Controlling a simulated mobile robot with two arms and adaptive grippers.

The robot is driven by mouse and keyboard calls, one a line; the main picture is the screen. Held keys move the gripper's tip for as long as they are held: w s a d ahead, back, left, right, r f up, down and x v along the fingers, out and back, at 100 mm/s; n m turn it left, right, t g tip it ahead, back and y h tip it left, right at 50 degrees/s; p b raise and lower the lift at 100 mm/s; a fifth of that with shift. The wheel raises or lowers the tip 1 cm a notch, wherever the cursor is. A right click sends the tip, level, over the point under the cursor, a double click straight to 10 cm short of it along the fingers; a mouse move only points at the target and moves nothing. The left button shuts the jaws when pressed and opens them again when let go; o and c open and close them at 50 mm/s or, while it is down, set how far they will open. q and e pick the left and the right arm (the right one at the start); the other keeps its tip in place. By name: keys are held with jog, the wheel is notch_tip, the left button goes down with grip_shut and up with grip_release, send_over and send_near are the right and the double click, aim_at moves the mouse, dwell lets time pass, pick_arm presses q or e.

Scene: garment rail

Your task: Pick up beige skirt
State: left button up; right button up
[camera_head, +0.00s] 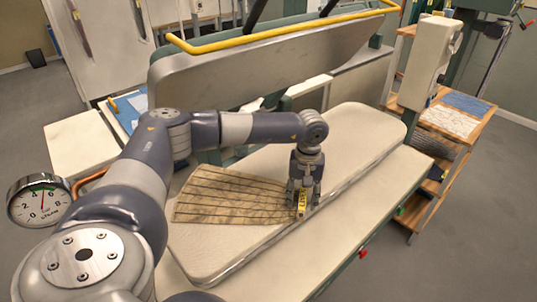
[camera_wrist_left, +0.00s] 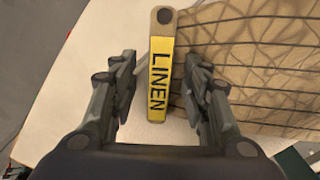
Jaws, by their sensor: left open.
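The beige skirt (camera_head: 228,196), crossed by dark lines, lies flat and fanned out on the pale padded pressing board (camera_head: 360,135). Its narrow end lies beside my left gripper (camera_head: 303,190), which points down over the board. In the left wrist view the skirt (camera_wrist_left: 255,60) fills the upper right. A yellow tag reading LINEN (camera_wrist_left: 159,80), with a holed end, lies between the open fingers of my left gripper (camera_wrist_left: 161,78), with gaps on both sides. The tag also shows in the head view (camera_head: 302,203). I cannot tell if the tag is joined to the skirt. My right gripper is out of view.
A raised press head (camera_head: 300,70) with a yellow bar (camera_head: 290,32) stands behind the board. A steam gauge (camera_head: 40,200) is at the left. A wooden shelf (camera_head: 455,125) with folded cloths stands at the right. The board's right part is clear.

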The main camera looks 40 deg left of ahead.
pick_arm(q)
jog(key=shift+f, duration=0.1)
dwell(0.3)
grip_shut()
